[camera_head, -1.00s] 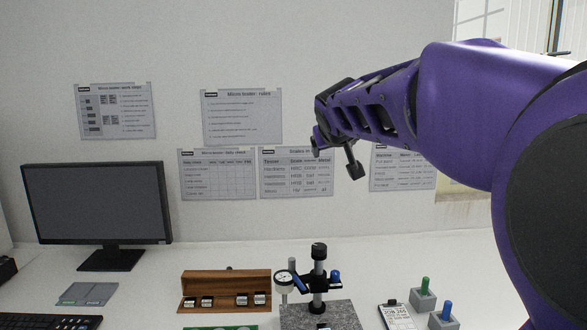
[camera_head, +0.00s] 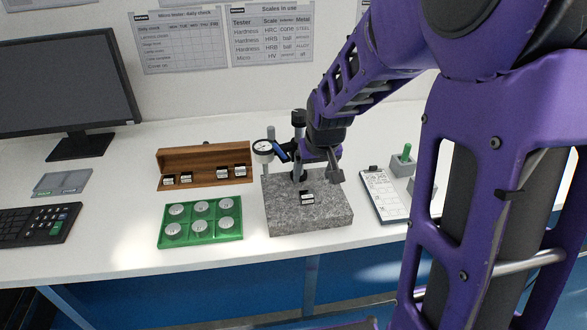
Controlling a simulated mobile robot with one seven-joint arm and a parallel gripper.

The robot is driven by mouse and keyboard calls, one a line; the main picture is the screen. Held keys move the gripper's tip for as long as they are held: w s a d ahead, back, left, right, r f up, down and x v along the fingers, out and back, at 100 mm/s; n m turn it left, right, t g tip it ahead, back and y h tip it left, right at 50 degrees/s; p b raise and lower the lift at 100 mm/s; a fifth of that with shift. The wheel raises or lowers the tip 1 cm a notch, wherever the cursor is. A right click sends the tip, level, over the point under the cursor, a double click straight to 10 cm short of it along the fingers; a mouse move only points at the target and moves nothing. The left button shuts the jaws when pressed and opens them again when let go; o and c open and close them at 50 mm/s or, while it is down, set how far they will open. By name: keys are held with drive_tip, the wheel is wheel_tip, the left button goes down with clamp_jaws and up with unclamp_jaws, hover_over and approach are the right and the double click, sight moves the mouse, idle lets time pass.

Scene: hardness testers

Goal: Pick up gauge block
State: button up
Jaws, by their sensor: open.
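A small black-and-white block, which looks like the gauge block (camera_head: 307,198), lies on the grey granite plate (camera_head: 285,222). Similar small blocks (camera_head: 222,173) sit in the open wooden case (camera_head: 206,156) to the left. My gripper (camera_head: 321,174) is open, over the rear part of the granite plate, above and behind the block in the picture. It appears empty and apart from the block. It partly hides the stand's post, and its far finger is hard to make out.
A stand with a dial gauge (camera_head: 263,148) rises at the back of the granite plate, close to my gripper. A green tray (camera_head: 203,240) with several round metal pieces lies left. A clipboard (camera_head: 384,207) and a green-handled holder (camera_head: 404,160) are right.

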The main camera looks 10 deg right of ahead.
hover_over(307, 194)
drive_tip(key=s, duration=0.2)
wheel_tip(307, 194, down, 4)
drive_tip(key=shift+d+f+b, duration=0.1)
drive_tip(key=shift+d+b, duration=0.05)
drive_tip(key=shift+b, duration=0.15)
drive_tip(key=x, duration=0.2)
drive_tip(key=b+x, duration=0.1)
drive_tip(key=x, duration=0.1)
drive_tip(key=shift+s+a+f, duration=0.25)
drive_tip(key=shift+w+f, duration=0.2)
drive_tip(key=shift+f, duration=0.2)
clamp_jaws()
